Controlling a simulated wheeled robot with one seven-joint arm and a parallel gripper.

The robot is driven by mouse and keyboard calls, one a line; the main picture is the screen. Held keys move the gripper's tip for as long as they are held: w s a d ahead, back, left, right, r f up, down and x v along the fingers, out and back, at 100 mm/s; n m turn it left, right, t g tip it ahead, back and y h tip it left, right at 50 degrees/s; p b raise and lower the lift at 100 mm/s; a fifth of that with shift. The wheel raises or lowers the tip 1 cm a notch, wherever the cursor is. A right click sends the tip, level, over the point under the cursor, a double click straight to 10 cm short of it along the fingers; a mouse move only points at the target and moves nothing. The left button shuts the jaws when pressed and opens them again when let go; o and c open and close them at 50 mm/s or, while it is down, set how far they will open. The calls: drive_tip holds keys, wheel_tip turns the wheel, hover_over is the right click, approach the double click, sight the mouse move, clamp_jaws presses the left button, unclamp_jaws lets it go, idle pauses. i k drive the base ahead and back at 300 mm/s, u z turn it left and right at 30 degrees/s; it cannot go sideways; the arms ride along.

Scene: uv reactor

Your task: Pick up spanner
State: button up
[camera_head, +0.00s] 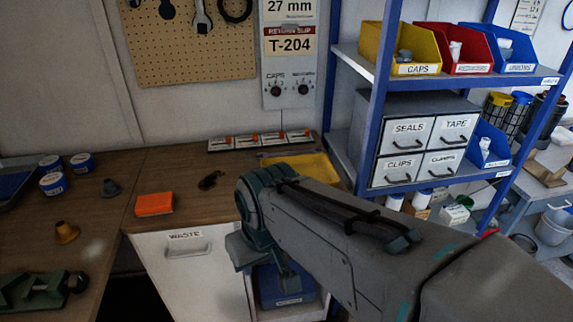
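A grey metal spanner (201,17) hangs on the tan pegboard (195,50) at the top left. Its upper part is close to the top edge of the picture. A dark tool (166,9) hangs to its left and a black ring (235,8) to its right. My arm reaches in from the lower right, in front of the bench, well below and to the right of the spanner. My gripper's fingers cannot be made out beyond the teal joint.
A wooden bench (160,180) holds an orange block (154,204), several small jars, and a yellow tray (300,168) partly behind my arm. A blue-framed shelf (372,100) with bins and drawers stands at right. A green vise-like tool (38,292) sits at lower left.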

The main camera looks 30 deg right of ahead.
sight(265, 155)
drive_tip(key=k, duration=0.75)
drive_tip(key=z, duration=0.6)
drive_tip(key=i, duration=1.7)
